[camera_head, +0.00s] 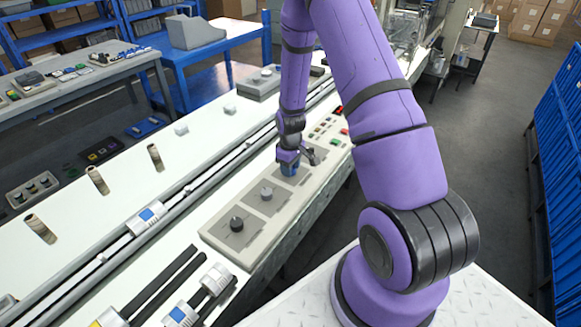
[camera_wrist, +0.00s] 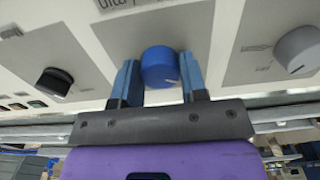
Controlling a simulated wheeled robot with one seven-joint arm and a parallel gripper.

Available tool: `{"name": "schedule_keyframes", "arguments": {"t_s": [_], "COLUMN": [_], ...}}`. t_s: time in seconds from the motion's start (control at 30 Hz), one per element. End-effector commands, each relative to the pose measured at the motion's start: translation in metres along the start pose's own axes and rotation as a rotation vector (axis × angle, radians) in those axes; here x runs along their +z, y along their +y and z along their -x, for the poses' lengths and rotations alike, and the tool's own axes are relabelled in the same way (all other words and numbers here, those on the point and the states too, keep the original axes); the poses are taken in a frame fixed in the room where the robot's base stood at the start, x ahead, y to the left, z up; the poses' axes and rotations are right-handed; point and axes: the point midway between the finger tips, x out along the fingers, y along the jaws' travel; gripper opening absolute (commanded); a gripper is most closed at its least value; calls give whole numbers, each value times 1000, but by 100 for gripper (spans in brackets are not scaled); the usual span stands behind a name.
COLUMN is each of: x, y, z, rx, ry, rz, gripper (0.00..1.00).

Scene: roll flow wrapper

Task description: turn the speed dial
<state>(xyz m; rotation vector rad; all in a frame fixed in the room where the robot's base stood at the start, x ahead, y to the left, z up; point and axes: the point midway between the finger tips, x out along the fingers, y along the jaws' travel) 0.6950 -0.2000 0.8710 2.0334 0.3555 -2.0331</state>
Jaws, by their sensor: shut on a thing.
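A blue round dial (camera_wrist: 160,67) with a white pointer mark sits on a grey square of the control panel (camera_head: 212,234). My gripper (camera_wrist: 160,85) has one finger on each side of it and is shut on it. In the head view my gripper (camera_head: 291,163) is low over the panel, and the blue dial is mostly hidden by it. A grey dial (camera_head: 266,192) and a black dial (camera_head: 237,223) stand nearer on the same panel. The wrist view also shows the grey dial (camera_wrist: 298,52) at right. Labels are cut off or unreadable, so I cannot tell which dial is named speed.
A black knob (camera_wrist: 55,82) is left of the blue dial in the wrist view. Coloured buttons (camera_head: 333,130) lie beyond my gripper. A rail (camera_head: 180,198) runs along the machine at left. A blue-legged table (camera_head: 215,38) stands behind.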

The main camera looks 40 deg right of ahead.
Motion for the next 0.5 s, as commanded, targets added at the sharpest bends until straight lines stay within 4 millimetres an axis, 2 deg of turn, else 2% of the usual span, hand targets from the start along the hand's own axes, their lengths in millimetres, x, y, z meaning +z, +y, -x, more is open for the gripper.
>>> {"name": "schedule_keyframes", "arguments": {"t_s": [0.27,0.5], "x": [0,0], "y": [0,0], "z": [0,0], "rx": [0,0], "ry": [0,0], "rz": [-70,-242], "gripper": [16,16]}}
